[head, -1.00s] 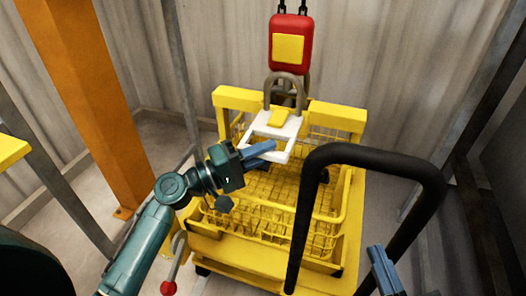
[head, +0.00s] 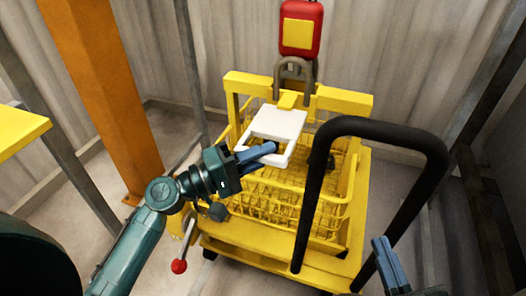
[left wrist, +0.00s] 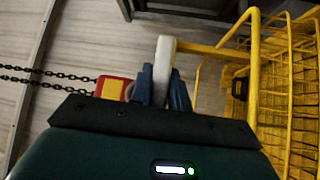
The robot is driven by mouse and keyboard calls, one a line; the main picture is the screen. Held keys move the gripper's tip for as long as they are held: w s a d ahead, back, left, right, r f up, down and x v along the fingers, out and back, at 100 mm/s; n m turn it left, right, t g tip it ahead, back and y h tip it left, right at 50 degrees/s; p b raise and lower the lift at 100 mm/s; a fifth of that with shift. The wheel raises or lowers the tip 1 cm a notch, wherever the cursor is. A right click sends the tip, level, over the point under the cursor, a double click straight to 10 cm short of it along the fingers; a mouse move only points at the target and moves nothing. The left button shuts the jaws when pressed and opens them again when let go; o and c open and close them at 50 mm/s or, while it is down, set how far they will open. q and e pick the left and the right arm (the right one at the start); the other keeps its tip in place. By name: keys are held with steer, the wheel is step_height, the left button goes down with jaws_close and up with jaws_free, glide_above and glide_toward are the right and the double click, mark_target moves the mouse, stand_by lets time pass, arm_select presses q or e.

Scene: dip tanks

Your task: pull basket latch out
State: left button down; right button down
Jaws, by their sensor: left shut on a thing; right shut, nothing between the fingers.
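The white basket latch (head: 285,120) is a flat plate with a frame-shaped handle, beneath a yellow tab on the yellow wire basket's (head: 345,102) top bar. My left gripper (head: 270,149) is shut on the near side of the handle. In the left wrist view the white handle (left wrist: 164,52) stands between the blue fingers (left wrist: 161,88). My right gripper (head: 381,243) is shut and empty at the lower right, apart from the basket.
A red and yellow hoist block (head: 301,32) with a grey hook (head: 294,68) hangs behind the latch. A black tube handle (head: 385,128) rises right of the basket. A lever with a red knob (head: 179,266) is at lower left. An orange post (head: 100,90) stands left.

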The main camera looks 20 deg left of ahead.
arm_select(q)
steer(key=c, duration=1.8)
jaws_free()
steer(key=shift+w, duration=0.1)
steer(key=o, duration=0.5)
steer(key=v, duration=1.3)
steer(key=shift+a+b, duration=0.1)
steer(key=shift+b, duration=0.2)
steer(key=shift+r, duration=0.1)
